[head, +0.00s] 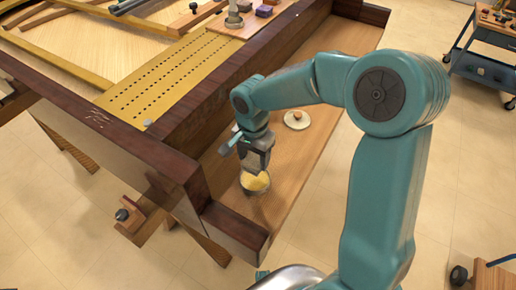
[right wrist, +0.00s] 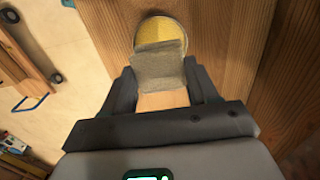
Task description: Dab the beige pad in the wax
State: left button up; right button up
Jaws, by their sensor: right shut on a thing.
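My right gripper (head: 256,163) is shut on a block with a grey-beige pad (right wrist: 158,70) at its end. In the right wrist view the pad lies between the fingertips and the wax, with pale wood behind it. The yellow wax (head: 255,183) sits in a small round dish on the wooden ledge, directly below the gripper in the head view. The wax also shows in the right wrist view (right wrist: 160,32), its near part hidden by the pad. I cannot tell whether pad and wax touch. My left gripper is not in view.
A round pale lid-like piece (head: 297,119) lies on the ledge (head: 285,155) beyond the dish. A dark wooden rail (head: 190,118) borders the ledge on the left, and a raised end block (head: 233,226) closes its near end. Small items stand on a board (head: 240,25) at the back.

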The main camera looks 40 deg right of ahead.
jog(key=shift+d+f+b, duration=0.2)
jog(key=shift+f+b, duration=0.3)
jog(key=shift+f, duration=0.35)
jog(key=shift+f+b, duration=1.45)
jog(key=shift+f, duration=0.6)
jog(key=shift+f+b, duration=0.6)
jog(key=shift+b, duration=0.05)
jog(key=shift+r, duration=0.1)
jog(key=shift+r+p, duration=2.4)
jog(key=shift+r, duration=1.05)
